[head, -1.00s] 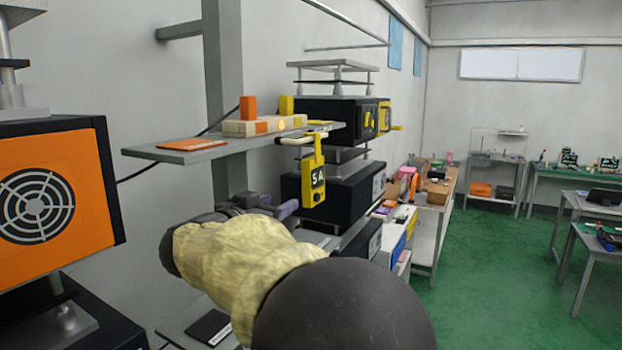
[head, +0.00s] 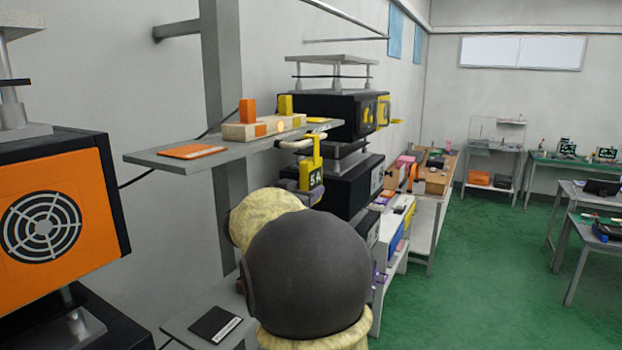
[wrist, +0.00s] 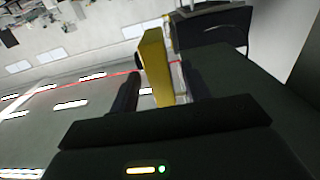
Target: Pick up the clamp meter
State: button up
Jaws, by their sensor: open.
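The yellow clamp meter (head: 311,172), marked "5A", hangs upright at the front edge of the grey shelf, just below a pale bar. In the wrist view the clamp meter (wrist: 153,60) stands between the two dark fingers of my gripper (wrist: 160,88). The gripper is open around it, with a finger on each side. I cannot tell whether either finger touches it.
The grey shelf (head: 210,152) carries a wooden block (head: 258,128) and an orange flat item (head: 192,152). Black boxed units (head: 345,185) stand close behind the meter. An orange-fronted machine (head: 55,210) stands at left.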

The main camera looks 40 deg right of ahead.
aim_at(315, 185)
jog(key=shift+d, duration=0.1)
jog(key=shift+d+r, duration=0.1)
jog(key=shift+d, duration=0.1)
jog(key=p+x, duration=0.1)
jog(key=x, duration=0.1)
jog(key=p+x, duration=0.2)
jog(key=x, duration=0.1)
jog(key=shift+w+a+f, duration=0.1)
jog(key=shift+f, duration=0.15)
jog(key=shift+a, duration=0.1)
